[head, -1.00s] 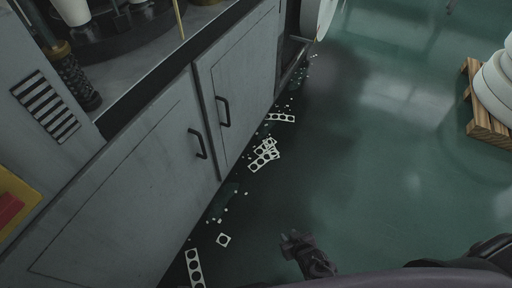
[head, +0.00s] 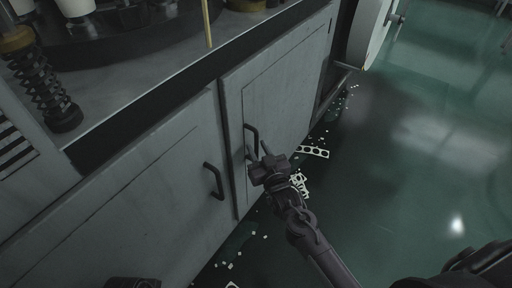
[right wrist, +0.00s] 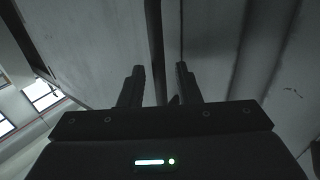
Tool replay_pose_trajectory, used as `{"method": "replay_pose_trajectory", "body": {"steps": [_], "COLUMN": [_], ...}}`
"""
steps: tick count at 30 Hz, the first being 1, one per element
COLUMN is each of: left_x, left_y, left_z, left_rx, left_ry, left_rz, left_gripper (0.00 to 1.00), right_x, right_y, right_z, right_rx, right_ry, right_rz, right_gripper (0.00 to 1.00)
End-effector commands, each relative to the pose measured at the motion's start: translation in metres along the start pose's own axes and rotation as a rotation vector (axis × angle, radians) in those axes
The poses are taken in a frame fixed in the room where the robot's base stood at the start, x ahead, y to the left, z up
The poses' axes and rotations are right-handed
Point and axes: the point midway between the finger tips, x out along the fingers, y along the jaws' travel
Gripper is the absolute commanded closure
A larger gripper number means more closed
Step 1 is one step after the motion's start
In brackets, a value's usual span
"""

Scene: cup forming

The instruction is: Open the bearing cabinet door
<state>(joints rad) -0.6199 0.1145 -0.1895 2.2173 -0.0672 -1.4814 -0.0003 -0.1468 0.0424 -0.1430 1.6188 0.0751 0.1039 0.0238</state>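The grey cabinet has two closed doors side by side. The left door (head: 150,205) has a dark bar handle (head: 214,181) near its right edge. The right door (head: 290,90) has a similar handle (head: 250,137) near its left edge. My right gripper (head: 258,155) is at the lower part of the right door's handle, partly overlapping it. In the right wrist view its two fingers (right wrist: 158,85) stand apart, facing the cabinet front. A dark vertical bar shows between them; whether it is the handle or the door gap, I cannot tell. A dark part, apparently my left gripper, barely shows at the bottom left edge.
White punched strips (head: 313,151) and small scraps lie on the green floor (head: 420,170) along the cabinet base. Machinery with a black spring (head: 45,85) and white cups (head: 75,8) stands on top. The floor to the right is open.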

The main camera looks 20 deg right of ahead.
Motion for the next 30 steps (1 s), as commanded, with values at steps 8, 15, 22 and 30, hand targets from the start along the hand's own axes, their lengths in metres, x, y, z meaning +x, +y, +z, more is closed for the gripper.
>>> {"method": "replay_pose_trajectory", "body": {"steps": [8,15,22,30], "left_x": [0.004,0.004,0.004,0.003], "left_y": [0.003,0.003,0.003,0.003], "left_z": [-0.002,-0.003,-0.003,-0.003], "left_rx": [0.008,0.008,0.007,0.007], "left_ry": [0.020,0.021,0.022,0.022], "left_rz": [0.005,0.005,0.005,0.005], "left_gripper": [0.64,0.64,0.64,0.64], "right_x": [0.019,0.019,0.018,0.018], "right_y": [0.000,0.000,0.000,0.000], "right_z": [0.001,0.001,0.001,0.001], "right_rx": [0.000,0.000,0.000,-0.001], "right_ry": [-0.002,-0.003,-0.003,-0.003], "right_rz": [-0.001,-0.001,-0.001,-0.002], "right_gripper": [0.70,0.75,1.00,1.00]}}
